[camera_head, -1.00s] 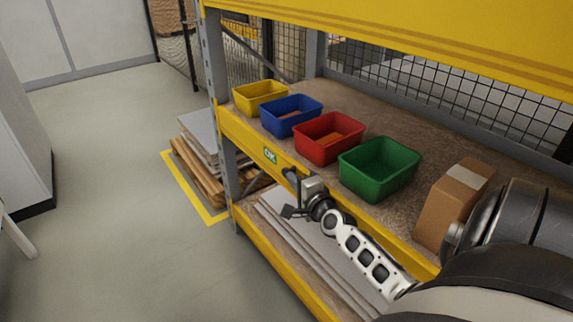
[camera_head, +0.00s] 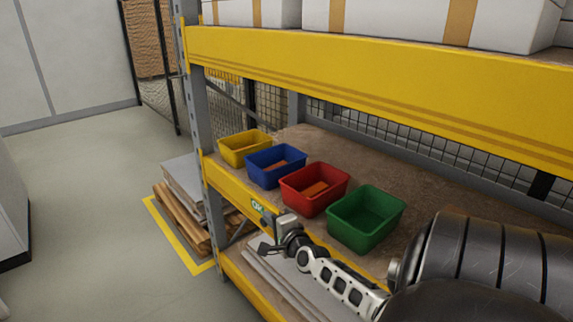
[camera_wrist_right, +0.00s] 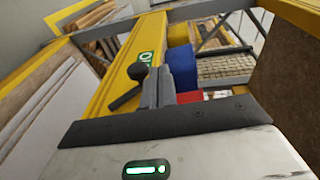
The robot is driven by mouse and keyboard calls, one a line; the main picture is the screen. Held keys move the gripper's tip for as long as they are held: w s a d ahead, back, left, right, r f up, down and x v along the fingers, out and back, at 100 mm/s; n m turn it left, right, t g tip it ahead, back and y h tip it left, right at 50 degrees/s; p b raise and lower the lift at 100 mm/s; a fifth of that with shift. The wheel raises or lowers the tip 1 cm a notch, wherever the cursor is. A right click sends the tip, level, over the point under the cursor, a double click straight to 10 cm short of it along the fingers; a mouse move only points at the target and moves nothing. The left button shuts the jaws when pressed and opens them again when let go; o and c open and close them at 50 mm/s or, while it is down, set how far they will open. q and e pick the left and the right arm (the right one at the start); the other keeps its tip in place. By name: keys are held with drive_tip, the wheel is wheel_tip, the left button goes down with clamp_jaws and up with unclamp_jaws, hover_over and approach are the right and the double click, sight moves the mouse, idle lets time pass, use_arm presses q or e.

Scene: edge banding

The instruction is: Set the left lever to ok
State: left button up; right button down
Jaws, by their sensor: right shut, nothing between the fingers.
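A green OK label (camera_head: 258,206) is on the front of the yellow shelf beam. It also shows in the right wrist view (camera_wrist_right: 146,60). My right gripper (camera_head: 279,222) is at the beam, just right of the label in the head view. In the right wrist view its grey fingers (camera_wrist_right: 158,86) are together and empty. A dark lever with a round knob (camera_wrist_right: 138,74) stands just left of the fingers, close to or touching them; I cannot tell which. The lever's base is partly hidden. My left gripper is not in view.
Yellow (camera_head: 244,148), blue (camera_head: 262,178), red (camera_head: 299,202) and green (camera_head: 350,237) bins stand on the shelf behind the beam. Flat boards are stacked (camera_head: 180,215) on the floor beyond the shelf post (camera_head: 207,150). The floor on the left is open.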

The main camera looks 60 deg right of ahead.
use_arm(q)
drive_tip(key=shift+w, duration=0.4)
use_arm(e)
drive_tip(key=shift+w+d, duration=0.2)
drive_tip(key=shift+w, duration=0.4)
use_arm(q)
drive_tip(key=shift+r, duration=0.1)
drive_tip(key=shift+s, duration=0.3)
